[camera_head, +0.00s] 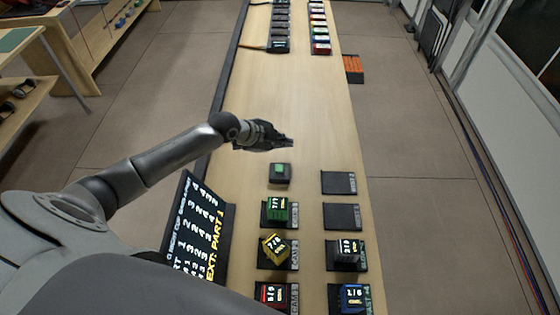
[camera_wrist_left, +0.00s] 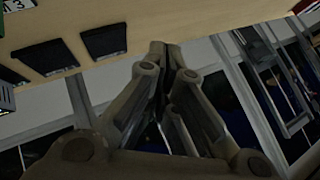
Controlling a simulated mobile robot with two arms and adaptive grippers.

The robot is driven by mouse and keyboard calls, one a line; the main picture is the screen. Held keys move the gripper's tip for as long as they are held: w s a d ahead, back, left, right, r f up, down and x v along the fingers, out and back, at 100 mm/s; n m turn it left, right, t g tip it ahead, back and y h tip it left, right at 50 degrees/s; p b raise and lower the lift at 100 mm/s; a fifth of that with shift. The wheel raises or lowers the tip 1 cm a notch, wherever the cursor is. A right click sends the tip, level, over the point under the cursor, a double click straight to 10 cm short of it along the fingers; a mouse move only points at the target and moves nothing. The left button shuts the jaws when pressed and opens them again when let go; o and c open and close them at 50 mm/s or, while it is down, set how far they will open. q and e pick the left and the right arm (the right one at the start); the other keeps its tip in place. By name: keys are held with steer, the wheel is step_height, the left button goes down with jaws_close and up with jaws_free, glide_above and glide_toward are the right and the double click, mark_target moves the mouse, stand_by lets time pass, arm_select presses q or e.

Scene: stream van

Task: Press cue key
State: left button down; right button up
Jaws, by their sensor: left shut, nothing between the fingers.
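The cue key is most likely the small dark box with a green top (camera_head: 280,172) on the wooden table, in the head view. My left gripper (camera_head: 290,142) is shut and empty, above the table just beyond this key and apart from it. In the left wrist view the gripper's fingers (camera_wrist_left: 165,75) are closed together, and the key does not show. My right gripper is in neither view.
A black cue screen (camera_head: 208,235) stands at the table's left edge. Dark pads (camera_head: 342,217) and colored blocks, green (camera_head: 276,209), yellow (camera_head: 274,247), red (camera_head: 271,294) and blue (camera_head: 352,297), are in the near part. The table middle (camera_head: 290,90) is clear.

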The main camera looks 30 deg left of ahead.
arm_select(q)
step_height(320, 180, down, 4)
steer(key=b, duration=0.3)
steer(key=shift+s+r, duration=0.1)
steer(key=shift+r, duration=0.1)
steer(key=b, duration=0.4)
glide_above(281, 169)
step_height(281, 169, down, 4)
steer(key=shift+s+d+f, duration=0.1)
steer(key=shift+f, duration=0.5)
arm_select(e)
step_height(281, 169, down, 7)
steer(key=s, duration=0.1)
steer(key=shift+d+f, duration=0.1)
arm_select(q)
steer(key=shift+f+b, duration=0.4)
steer(key=shift+b, duration=0.05)
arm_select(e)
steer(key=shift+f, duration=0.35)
